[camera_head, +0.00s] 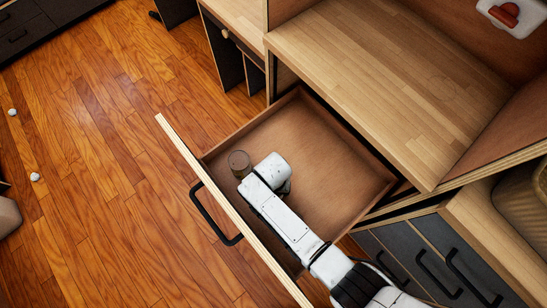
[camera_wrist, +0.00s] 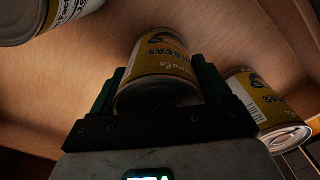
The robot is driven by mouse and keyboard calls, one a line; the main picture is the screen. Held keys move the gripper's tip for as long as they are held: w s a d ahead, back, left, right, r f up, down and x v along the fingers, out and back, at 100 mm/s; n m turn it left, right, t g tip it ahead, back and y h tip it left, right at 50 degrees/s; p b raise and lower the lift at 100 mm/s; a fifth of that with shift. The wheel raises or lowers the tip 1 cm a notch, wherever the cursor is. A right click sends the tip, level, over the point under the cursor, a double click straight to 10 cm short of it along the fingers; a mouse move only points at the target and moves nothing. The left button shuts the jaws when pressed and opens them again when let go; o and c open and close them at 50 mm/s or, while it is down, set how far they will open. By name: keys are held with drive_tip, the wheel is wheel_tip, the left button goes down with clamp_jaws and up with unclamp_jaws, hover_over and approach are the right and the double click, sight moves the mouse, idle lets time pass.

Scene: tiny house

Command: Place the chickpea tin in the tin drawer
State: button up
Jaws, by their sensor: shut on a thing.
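The open tin drawer (camera_head: 335,165) is pulled out below the wooden counter. My gripper (camera_wrist: 157,85) is shut on a yellow-labelled chickpea tin (camera_wrist: 160,65), with a dark finger on each side of it. In the head view my white wrist is over the drawer's front left part and hides the jaws. One tin (camera_head: 239,164) shows beside my wrist there, near the drawer front; I cannot tell which tin it is. Wooden drawer surfaces surround the held tin in the wrist view. Whether it touches the drawer floor is unclear.
A second yellow-labelled tin (camera_wrist: 266,108) lies to the right of the held one in the wrist view. The drawer front has a black handle (camera_head: 213,218). The drawer's back half looks bare.

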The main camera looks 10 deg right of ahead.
drive_tip(key=shift+f, duration=0.15)
drive_tip(key=o, duration=1.4)
drive_tip(key=shift+c, duration=0.2)
wheel_tip(320, 180, up, 12)
drive_tip(key=shift+r+p, duration=0.2)
drive_tip(key=shift+p, duration=0.85)
drive_tip(key=s+d+r, duration=0.4)
drive_tip(key=s+d, duration=0.1)
drive_tip(key=d, duration=0.3)
drive_tip(key=s+d+r+n, duration=0.1)
drive_tip(key=s+d+r, duration=0.2)
drive_tip(key=s+d, duration=0.2)
drive_tip(key=s+d+r+t, duration=0.1)
drive_tip(key=s+d+r, duration=0.3)
drive_tip(key=d, duration=0.7)
drive_tip(key=shift+s+d+r+n, duration=0.3)
drive_tip(key=shift+s+d+n, duration=0.1)
drive_tip(key=shift+s, duration=0.3)
